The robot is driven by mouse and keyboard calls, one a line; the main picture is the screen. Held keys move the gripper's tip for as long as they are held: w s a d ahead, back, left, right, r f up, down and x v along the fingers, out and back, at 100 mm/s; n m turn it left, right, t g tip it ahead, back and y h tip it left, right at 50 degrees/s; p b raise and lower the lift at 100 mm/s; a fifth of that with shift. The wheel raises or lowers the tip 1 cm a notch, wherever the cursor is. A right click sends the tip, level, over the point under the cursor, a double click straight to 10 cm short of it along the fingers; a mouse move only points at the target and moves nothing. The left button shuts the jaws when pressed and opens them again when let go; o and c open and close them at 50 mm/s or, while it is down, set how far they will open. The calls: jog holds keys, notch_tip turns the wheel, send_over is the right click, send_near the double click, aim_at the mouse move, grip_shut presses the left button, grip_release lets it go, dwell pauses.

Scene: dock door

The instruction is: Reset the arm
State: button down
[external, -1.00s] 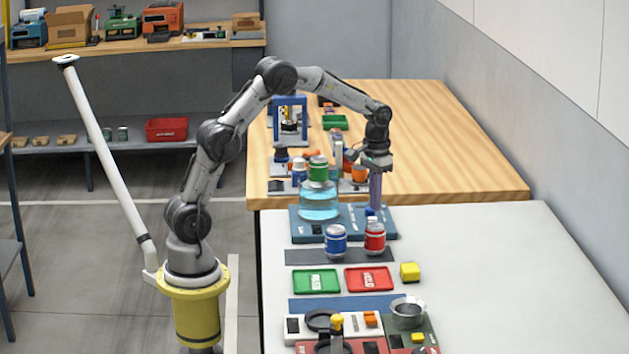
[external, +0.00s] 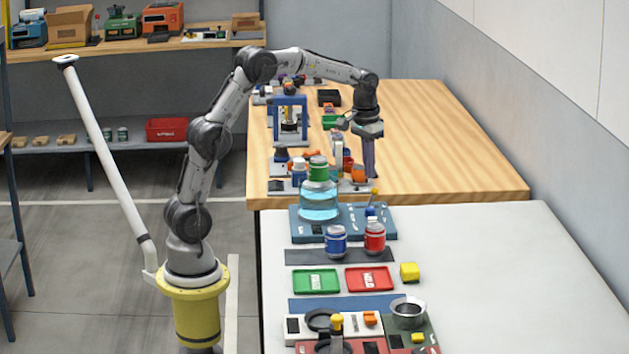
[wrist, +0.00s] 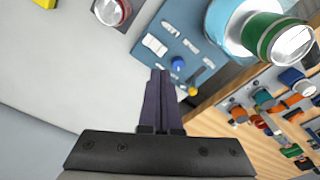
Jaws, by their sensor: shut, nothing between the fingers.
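My arm is bent over the tables, with its end pointing down. My gripper (external: 369,176) has long dark purple fingers and hangs beyond the blue board, above the near part of the wooden table. In the wrist view the fingers of my gripper (wrist: 160,74) lie together, with nothing between them. They appear in front of the blue board (wrist: 205,48), with a blue knob (wrist: 178,64) and a yellow ball (wrist: 194,90) close by. The fingers look raised above the surfaces; the exact height is unclear.
A jar of blue liquid with a green lid (external: 319,190) stands on the blue board. The wooden table's right side (external: 450,150) is clear.

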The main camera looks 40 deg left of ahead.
jog(key=s+a+r+n+t, duration=0.1)
jog(key=s+a+r+t, duration=0.1)
jog(key=s+a+r, duration=0.5)
jog(key=s+a+r+n+t, duration=0.1)
jog(key=s+a+r+t, duration=0.1)
jog(key=s+a+r, duration=0.55)
jog(key=s+f, duration=1)
jog(key=s, duration=0.5)
jog(key=shift+t, duration=0.3)
